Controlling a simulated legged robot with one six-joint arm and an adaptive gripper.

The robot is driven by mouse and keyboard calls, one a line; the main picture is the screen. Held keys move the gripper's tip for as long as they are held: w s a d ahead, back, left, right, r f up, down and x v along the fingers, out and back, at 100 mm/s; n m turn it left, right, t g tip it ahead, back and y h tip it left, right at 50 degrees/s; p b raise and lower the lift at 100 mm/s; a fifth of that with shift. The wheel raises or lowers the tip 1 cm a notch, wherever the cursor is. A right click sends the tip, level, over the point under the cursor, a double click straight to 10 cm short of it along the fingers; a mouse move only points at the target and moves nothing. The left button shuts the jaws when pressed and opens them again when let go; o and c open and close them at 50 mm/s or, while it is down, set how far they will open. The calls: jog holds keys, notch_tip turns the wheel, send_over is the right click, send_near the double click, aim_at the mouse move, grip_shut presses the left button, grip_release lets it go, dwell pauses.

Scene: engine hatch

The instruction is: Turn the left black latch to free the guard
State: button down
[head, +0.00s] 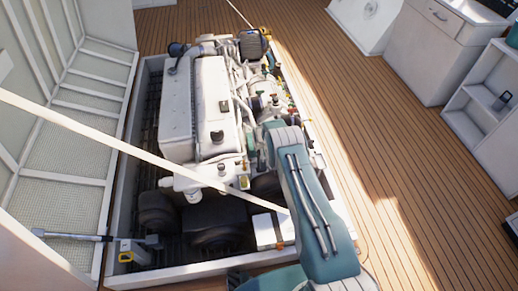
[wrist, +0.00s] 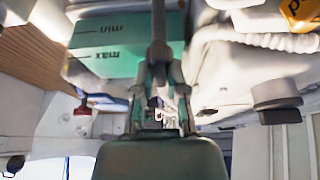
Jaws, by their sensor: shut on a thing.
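In the wrist view my gripper (wrist: 158,75) is shut on a dark upright bar (wrist: 158,28) that rises from between its fingertips. I cannot tell for certain whether this bar is the left black latch. In the head view my teal arm reaches over the engine's right side and hides the gripper and what it holds. The white engine (head: 200,110) sits in the open hatch. No latch can be clearly made out in the head view, and I cannot pick out the guard.
A green tank (wrist: 115,45) marked min and max, upside down, is close to the bar. A black knob (wrist: 278,98) is at right. The wooden deck (head: 345,100) is clear at right.

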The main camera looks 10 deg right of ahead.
dwell(0.6)
jog(key=c, duration=0.7)
grip_release()
jog(key=v, duration=1.1)
jog(key=shift+s+r, duration=0.15)
jog(key=shift+r, duration=0.25)
